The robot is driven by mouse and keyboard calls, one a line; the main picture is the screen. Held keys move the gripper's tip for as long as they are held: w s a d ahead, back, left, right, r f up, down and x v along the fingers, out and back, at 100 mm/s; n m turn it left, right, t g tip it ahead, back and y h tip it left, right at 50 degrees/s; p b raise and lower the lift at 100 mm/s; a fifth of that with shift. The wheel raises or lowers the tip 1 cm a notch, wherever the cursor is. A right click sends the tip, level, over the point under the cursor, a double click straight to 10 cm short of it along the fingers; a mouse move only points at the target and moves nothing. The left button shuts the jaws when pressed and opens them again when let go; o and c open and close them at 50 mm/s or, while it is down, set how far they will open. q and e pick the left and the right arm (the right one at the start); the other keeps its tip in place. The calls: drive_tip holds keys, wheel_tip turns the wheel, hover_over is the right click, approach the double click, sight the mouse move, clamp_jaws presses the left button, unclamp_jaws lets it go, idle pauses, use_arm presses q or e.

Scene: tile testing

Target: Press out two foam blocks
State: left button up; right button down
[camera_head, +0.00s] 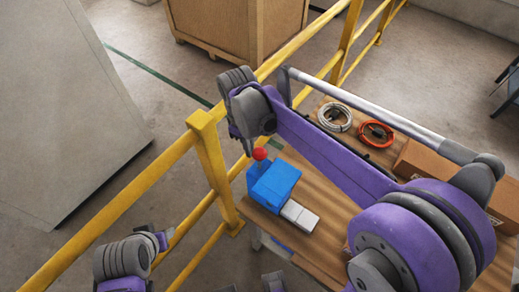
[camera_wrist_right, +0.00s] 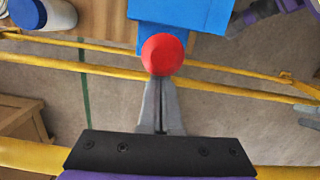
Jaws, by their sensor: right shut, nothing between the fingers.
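A blue press (camera_head: 272,186) stands near the table's left end, with a red ball knob (camera_head: 260,154) on top. It also shows in the right wrist view, with the blue body (camera_wrist_right: 190,14) at the top and the red knob (camera_wrist_right: 163,54) below it. Pale grey-white blocks (camera_head: 299,215) lie against the press's near side; I cannot tell whether they are foam. My right gripper (camera_head: 249,150) is shut and empty, its fingertips (camera_wrist_right: 160,84) right at the red knob; I cannot tell whether they touch. My left arm shows at lower left, but its fingers do not.
A yellow railing (camera_head: 209,165) runs close beside the table (camera_head: 335,207). A white cable coil (camera_head: 334,117), an orange cable coil (camera_head: 376,133) and a cardboard box (camera_head: 425,162) are on the table to the right. A wooden crate (camera_head: 215,30) stands beyond the railing.

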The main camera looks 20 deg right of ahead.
use_arm(q)
drive_tip(key=shift+w+r+p, duration=0.15)
drive_tip(key=shift+r+p, duration=0.2)
drive_tip(key=shift+r, duration=0.1)
use_arm(e)
wheel_tip(320, 180, up, 11)
drive_tip(key=shift+w+a+f, duration=0.15)
drive_tip(key=shift+w+a, duration=0.25)
drive_tip(key=shift+w, duration=0.05)
drive_tip(key=shift+f, duration=0.1)
idle(0.8)
